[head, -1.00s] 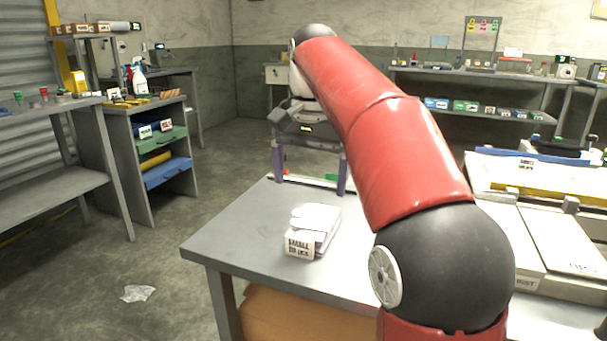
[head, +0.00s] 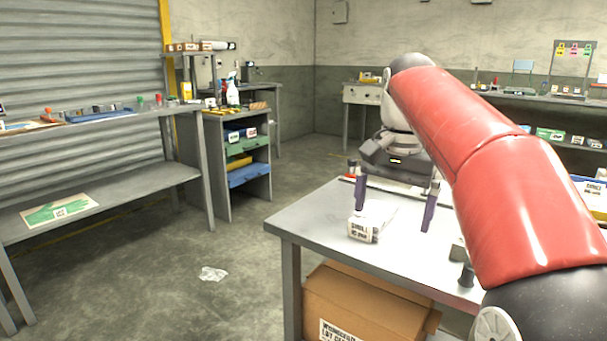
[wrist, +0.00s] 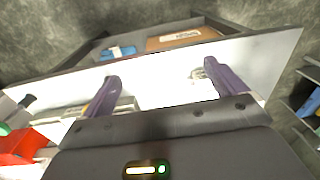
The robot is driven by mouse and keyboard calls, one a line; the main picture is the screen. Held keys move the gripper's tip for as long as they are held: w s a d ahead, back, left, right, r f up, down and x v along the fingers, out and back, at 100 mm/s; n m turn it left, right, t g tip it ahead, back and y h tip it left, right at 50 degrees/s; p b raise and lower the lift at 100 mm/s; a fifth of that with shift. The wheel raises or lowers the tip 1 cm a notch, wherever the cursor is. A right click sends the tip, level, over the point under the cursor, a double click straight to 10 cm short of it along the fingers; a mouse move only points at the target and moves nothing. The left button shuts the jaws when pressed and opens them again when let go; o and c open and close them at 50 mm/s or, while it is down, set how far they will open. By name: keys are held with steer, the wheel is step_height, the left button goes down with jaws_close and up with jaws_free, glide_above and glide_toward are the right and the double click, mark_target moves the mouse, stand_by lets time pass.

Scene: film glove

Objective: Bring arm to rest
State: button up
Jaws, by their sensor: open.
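My gripper (head: 394,219) is open over the grey-topped table (head: 310,222). Its two purple fingers are apart and hang downward. A white packet with a printed label (head: 364,230) lies on the table, near the fingers in the head picture and partly overlapped by the left one. I see no object held. In the wrist view my gripper (wrist: 161,72) shows its two fingers spread above a bright white surface, and I cannot tell how much of that is packet.
A cardboard box (head: 365,305) sits under the table. A long grey bench (head: 120,190) stands at left, with a shelf unit (head: 240,165) behind it. A crumpled clear film (head: 213,273) lies on open floor. A back bench (head: 510,97) runs at right.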

steer(key=s+f+n+t, duration=0.5)
steer(key=s+f+n, duration=0.1)
steer(key=s+f, duration=1.3)
steer(key=shift+s+d+n, duration=0.2)
steer(key=shift+s+n, duration=0.2)
steer(key=shift+s, duration=0.3)
steer(key=shift+f, duration=0.1)
